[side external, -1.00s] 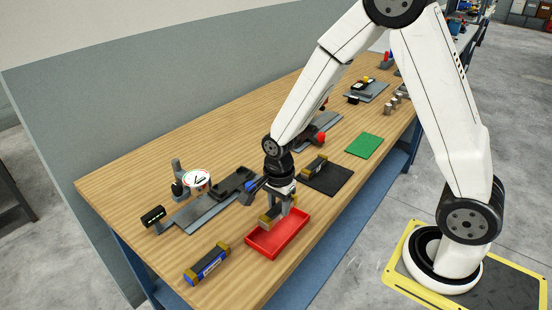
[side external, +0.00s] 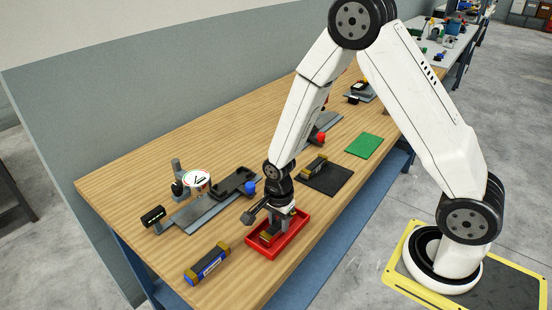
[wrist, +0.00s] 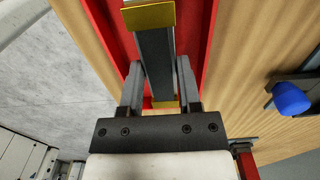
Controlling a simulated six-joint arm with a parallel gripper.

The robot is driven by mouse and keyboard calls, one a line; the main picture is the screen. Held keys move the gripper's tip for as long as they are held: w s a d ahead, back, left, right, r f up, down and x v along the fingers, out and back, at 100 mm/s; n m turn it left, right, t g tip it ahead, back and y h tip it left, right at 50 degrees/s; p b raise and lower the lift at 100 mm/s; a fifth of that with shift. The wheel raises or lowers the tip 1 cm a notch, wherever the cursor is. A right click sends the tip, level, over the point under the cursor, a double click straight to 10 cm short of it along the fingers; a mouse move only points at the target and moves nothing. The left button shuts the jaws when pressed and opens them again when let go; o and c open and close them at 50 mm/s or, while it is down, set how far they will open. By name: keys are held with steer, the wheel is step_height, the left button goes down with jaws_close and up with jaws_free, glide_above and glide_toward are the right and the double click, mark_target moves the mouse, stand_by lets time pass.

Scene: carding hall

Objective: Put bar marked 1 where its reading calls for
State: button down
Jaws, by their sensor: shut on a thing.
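My gripper (side external: 272,230) is low inside the red tray (side external: 293,238) and shut on a dark bar with gold ends (side external: 266,236). In the wrist view, the fingers of my gripper (wrist: 160,78) stand on both sides of the bar's grey body (wrist: 155,60), with the red tray wall (wrist: 206,35) beside it. I cannot tell whether the bar touches the tray floor. No number shows on it. A dial gauge (side external: 197,179) stands by a grey rail fixture (side external: 196,214); its reading is too small to make out.
A blue-labelled bar with gold ends (side external: 207,264) lies on the bench left of the tray. Another dark bar (side external: 314,166) lies on a black mat (side external: 337,181). A green mat (side external: 365,144) beyond is empty. A blue knob (side external: 250,187) sits near my wrist.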

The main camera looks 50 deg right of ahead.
mark_target(279, 223)
steer(key=shift+f, duration=0.2)
steer(key=shift+c, duration=1.4)
jaws_free()
steer(key=shift+r, duration=0.1)
step_height(279, 223, up, 12)
stand_by(0.5)
steer(key=s+d+r+n+t, duration=0.1)
steer(key=s+n, duration=0.6)
steer(key=n, duration=1.1)
steer(key=shift+s+r+t, duration=0.15)
steer(key=shift+r+t, duration=0.1)
steer(key=shift+t, duration=0.55)
